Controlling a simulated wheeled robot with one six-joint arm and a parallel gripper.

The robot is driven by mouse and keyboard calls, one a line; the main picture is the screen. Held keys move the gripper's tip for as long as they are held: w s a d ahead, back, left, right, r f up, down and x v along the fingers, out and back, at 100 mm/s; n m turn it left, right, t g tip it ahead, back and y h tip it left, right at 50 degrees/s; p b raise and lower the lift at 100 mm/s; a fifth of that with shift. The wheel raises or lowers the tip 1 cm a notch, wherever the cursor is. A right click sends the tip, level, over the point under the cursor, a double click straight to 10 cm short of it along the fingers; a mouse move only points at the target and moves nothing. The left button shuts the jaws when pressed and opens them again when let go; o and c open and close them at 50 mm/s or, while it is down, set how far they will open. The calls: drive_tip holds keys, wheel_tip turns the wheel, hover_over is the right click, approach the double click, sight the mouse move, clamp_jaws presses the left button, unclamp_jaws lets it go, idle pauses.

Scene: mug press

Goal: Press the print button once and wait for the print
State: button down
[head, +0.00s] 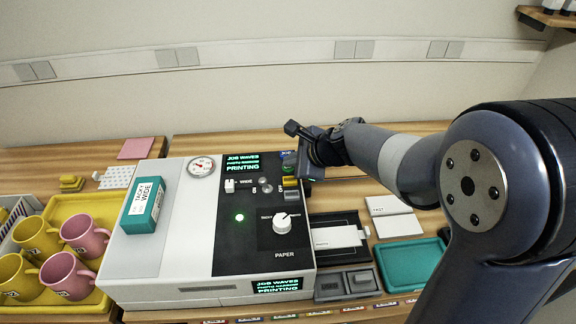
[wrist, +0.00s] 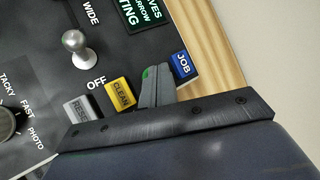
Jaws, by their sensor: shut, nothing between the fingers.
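The press machine (head: 165,270) stands on the wooden bench, with a black control panel (head: 262,235). Its upper display (head: 243,163) and lower front display (head: 277,285) both read PRINTING. A green light (head: 239,217) glows on the panel. My gripper (wrist: 156,84) is shut and empty, fingertips down at the panel's button row between the yellow CLEAN button (wrist: 121,93) and the blue JOB button (wrist: 182,63). A green button (wrist: 147,73) shows in part beside the fingertips; they hide the rest and any label. I cannot tell whether they touch it.
The grey RESET button (wrist: 81,109) and a silver toggle lever (wrist: 75,43) are close by. A yellow tray (head: 82,206) with several mugs is at left. A teal tray (head: 412,262) and a white pad (head: 390,217) lie right of the machine, below my arm.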

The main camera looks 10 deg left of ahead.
sight(292, 170)
drive_tip(key=shift+r+p, duration=0.8)
drive_tip(key=shift+r, duration=0.05)
wheel_tip(292, 170, up, 5)
drive_tip(key=p, duration=0.4)
drive_tip(key=shift+r+p, duration=0.1)
drive_tip(key=shift+p, duration=0.3)
idle(0.5)
